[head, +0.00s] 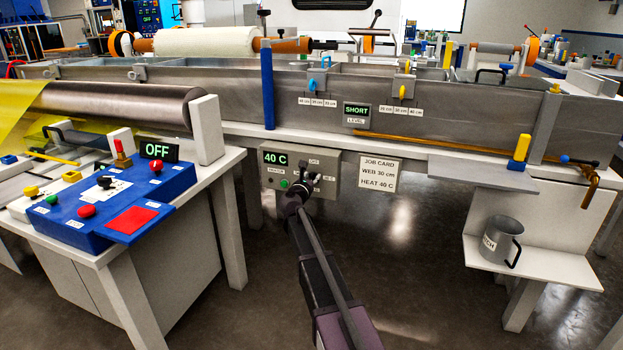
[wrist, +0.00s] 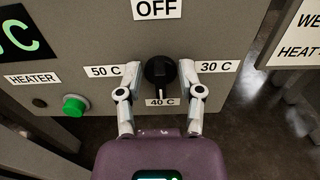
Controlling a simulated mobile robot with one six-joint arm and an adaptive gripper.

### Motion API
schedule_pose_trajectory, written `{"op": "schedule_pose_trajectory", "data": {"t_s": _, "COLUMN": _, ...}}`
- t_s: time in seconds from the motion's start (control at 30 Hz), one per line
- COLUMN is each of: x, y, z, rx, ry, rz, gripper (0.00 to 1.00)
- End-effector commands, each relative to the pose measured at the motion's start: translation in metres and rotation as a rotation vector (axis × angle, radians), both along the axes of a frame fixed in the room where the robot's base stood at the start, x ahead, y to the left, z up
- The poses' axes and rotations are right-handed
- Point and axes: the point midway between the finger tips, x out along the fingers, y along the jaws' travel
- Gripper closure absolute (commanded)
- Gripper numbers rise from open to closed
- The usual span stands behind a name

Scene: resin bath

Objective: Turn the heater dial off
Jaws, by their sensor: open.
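The heater box (head: 334,163) hangs under the long metal bath, with a lit display (head: 277,158) reading 40 C. In the wrist view its black dial (wrist: 160,72) sits between labels 50 C at left, 30 C at right, OFF above and 40 C below. The dial's light pointer mark points down toward 40 C. My gripper (wrist: 161,82) is open, with one finger on each side of the dial; I cannot tell whether either touches it. In the head view my gripper (head: 306,180) hides the dial.
A green button (wrist: 74,105) is left of the dial on the same box. A job card (head: 379,173) reads WEB 30 cm, HEAT 40 C. A blue control panel (head: 105,205) stands left, and a shelf with a grey jug (head: 503,242) stands right.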

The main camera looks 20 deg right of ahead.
Motion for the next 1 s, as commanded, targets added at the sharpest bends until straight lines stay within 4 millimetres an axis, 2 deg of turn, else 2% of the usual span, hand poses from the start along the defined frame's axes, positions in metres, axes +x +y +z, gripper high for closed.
{"op": "schedule_pose_trajectory", "data": {"t_s": 0.13, "x": -0.0001, "y": 0.0000, "z": 0.0000, "rx": 0.000, "ry": 0.000, "rz": 0.000, "gripper": 0.51}}
{"op": "schedule_pose_trajectory", "data": {"t_s": 0.17, "x": -0.0002, "y": 0.0000, "z": 0.0000, "rx": 0.000, "ry": 0.000, "rz": 0.000, "gripper": 0.57}}
{"op": "schedule_pose_trajectory", "data": {"t_s": 0.3, "x": -0.0002, "y": 0.0000, "z": 0.0000, "rx": 0.000, "ry": 0.000, "rz": 0.000, "gripper": 0.99}}
{"op": "schedule_pose_trajectory", "data": {"t_s": 0.67, "x": 0.0000, "y": 0.0001, "z": 0.0000, "rx": -0.021, "ry": 0.015, "rz": 0.000, "gripper": 1.00}}
{"op": "schedule_pose_trajectory", "data": {"t_s": 1.0, "x": 0.0008, "y": 0.0013, "z": -0.0003, "rx": -0.154, "ry": 0.112, "rz": 0.000, "gripper": 1.00}}
